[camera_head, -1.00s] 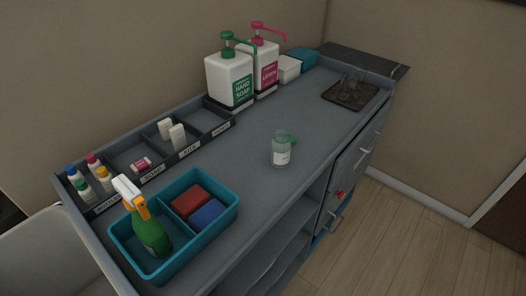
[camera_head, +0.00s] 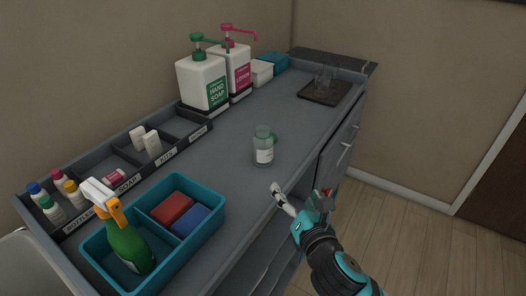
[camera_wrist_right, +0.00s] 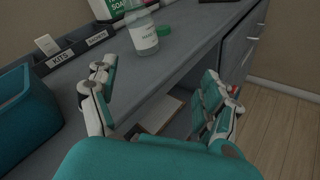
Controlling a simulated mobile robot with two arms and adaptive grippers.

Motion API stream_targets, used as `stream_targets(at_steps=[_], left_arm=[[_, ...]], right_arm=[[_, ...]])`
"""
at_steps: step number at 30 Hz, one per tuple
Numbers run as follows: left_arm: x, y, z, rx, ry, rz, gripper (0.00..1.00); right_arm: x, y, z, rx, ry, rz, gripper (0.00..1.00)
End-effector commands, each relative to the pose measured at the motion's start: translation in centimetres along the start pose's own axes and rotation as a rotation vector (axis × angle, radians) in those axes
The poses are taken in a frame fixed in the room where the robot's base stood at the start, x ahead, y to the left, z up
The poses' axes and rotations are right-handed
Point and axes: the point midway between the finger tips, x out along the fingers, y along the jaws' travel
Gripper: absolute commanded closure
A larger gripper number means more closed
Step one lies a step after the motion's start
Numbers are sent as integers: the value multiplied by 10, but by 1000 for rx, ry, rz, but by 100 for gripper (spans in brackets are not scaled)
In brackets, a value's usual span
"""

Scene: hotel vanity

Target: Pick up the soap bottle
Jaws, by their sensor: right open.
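A small clear bottle (camera_head: 263,148) with a white label stands upright on the grey counter (camera_head: 225,160), near its front edge, with a green cap-like piece beside it. It also shows in the right wrist view (camera_wrist_right: 143,36), ahead of my gripper. A large white hand soap pump bottle (camera_head: 203,84) with a green pump stands at the back, beside a pink-pump lotion bottle (camera_head: 233,68). My right gripper (camera_head: 301,193) is open and empty, in front of the counter edge and short of the small bottle. Its two fingers show apart in the wrist view (camera_wrist_right: 157,78). My left gripper is not in view.
A teal caddy (camera_head: 208,232) with a green spray bottle (camera_head: 127,243) and sponges sits at the front left. A divided organizer (camera_head: 120,158) runs along the back. A dark tray (camera_head: 311,93) with glasses is at the far end. The counter around the small bottle is clear.

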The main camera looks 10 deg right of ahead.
Motion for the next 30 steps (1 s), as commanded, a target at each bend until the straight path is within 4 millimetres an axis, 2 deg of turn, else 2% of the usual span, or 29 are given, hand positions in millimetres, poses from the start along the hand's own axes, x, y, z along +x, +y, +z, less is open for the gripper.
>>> stream_targets(at_steps=[3,6,9,14,24,30], left_arm=[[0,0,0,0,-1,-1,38],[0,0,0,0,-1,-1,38],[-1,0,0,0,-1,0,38],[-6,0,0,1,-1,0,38],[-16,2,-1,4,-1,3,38],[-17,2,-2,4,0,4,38]], right_arm=[[4,22,17,-257,-75,80,18],[6,34,25,-418,-124,123,18],[8,41,29,-506,-153,143,18],[29,48,35,-534,-164,148,18],[101,61,42,-529,-160,147,18],[123,64,44,-530,-159,147,18]])
